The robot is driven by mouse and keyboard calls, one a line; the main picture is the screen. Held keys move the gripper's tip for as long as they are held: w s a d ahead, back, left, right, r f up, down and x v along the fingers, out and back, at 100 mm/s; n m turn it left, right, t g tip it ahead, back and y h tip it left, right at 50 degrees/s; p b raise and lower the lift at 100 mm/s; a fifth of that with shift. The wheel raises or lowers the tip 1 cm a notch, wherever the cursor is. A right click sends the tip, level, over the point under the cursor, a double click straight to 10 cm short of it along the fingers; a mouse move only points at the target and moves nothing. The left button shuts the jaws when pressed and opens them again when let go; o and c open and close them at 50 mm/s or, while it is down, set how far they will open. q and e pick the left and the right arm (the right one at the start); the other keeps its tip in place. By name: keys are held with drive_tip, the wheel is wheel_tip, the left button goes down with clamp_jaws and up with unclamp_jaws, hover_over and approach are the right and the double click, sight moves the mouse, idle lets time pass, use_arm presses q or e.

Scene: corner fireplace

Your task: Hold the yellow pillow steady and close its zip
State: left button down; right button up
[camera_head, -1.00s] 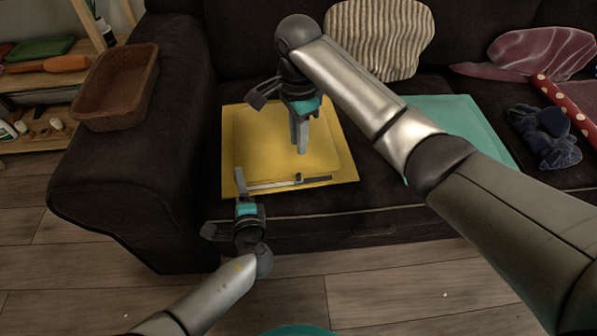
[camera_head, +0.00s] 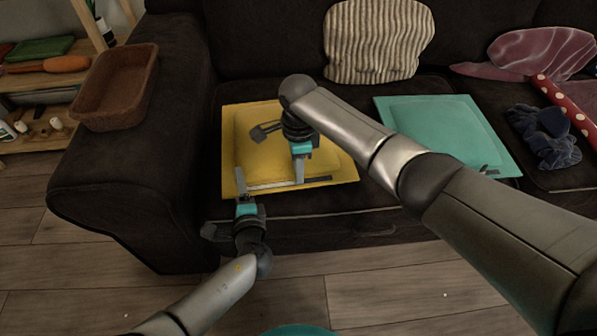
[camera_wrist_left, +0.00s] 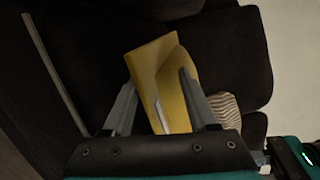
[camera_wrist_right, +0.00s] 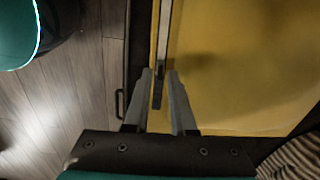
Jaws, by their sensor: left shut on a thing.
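The yellow pillow (camera_head: 275,150) lies flat on the sofa seat, with a pale zip strip (camera_head: 270,184) along its front edge. My left gripper (camera_head: 240,178) is shut on the pillow's front left corner; the left wrist view shows the yellow fabric (camera_wrist_left: 152,75) between its fingers. My right gripper (camera_head: 299,180) points down at the zip, right of its middle. In the right wrist view its fingers (camera_wrist_right: 160,82) are apart, one on either side of the dark zip slider and pull (camera_wrist_right: 158,88). Whether they touch it I cannot tell.
A teal pillow (camera_head: 440,125) lies to the right on the seat. A striped cushion (camera_head: 375,40) leans on the backrest. A brown basket (camera_head: 118,85) sits on the left armrest. A blue cloth (camera_head: 548,135) lies far right.

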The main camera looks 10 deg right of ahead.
drive_tip(key=shift+f, duration=0.9)
drive_tip(key=shift+c, duration=0.3)
clamp_jaws()
idle(0.6)
